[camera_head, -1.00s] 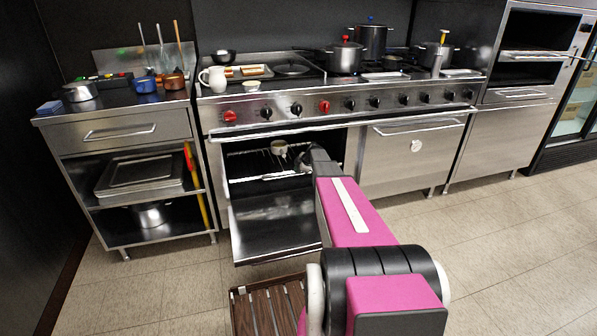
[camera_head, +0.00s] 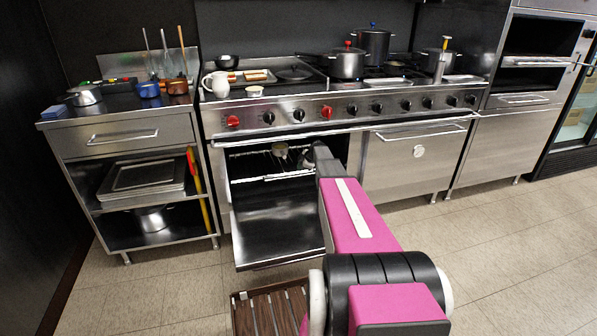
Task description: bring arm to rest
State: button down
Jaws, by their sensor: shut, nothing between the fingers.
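My pink and black arm (camera_head: 368,230) reaches forward from the bottom of the picture to the open oven (camera_head: 262,190) under the range. My gripper (camera_head: 305,160) is small and mostly hidden behind the dark arm link, at the right part of the oven opening. It is shut with nothing in it. A small light pot or cup (camera_head: 280,149) sits on the oven rack just left of the gripper, apart from it as far as I can tell. The oven door (camera_head: 280,236) hangs open below the gripper, left of my arm.
A brown slatted crate or mat (camera_head: 270,312) lies on the floor left of my arm. A steel shelf cart (camera_head: 128,150) stands at the left. Pots (camera_head: 346,62) and a white mug (camera_head: 216,84) stand on the range. The floor (camera_head: 500,240) at the right is clear.

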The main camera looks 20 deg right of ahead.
jog(key=s+a+r+m+g+h, duration=0.1)
jog(key=s+a+m, duration=0.4)
jog(key=s, duration=1)
jog(key=s+a+r+m+g+h, duration=0.2)
jog(key=s+a+m, duration=0.4)
jog(key=s, duration=1)
jog(key=s+a+r+m+g+h, duration=0.1)
jog(key=s+a+m, duration=0.4)
jog(key=s, duration=1)
jog(key=shift+s+a+r+m+g+h, duration=0.15)
jog(key=shift+a+r+m+g+h, duration=0.15)
jog(key=shift+a+r+g, duration=0.75)
jog(key=c, duration=1.8)
grip_release()
jog(key=shift+f, duration=0.1)
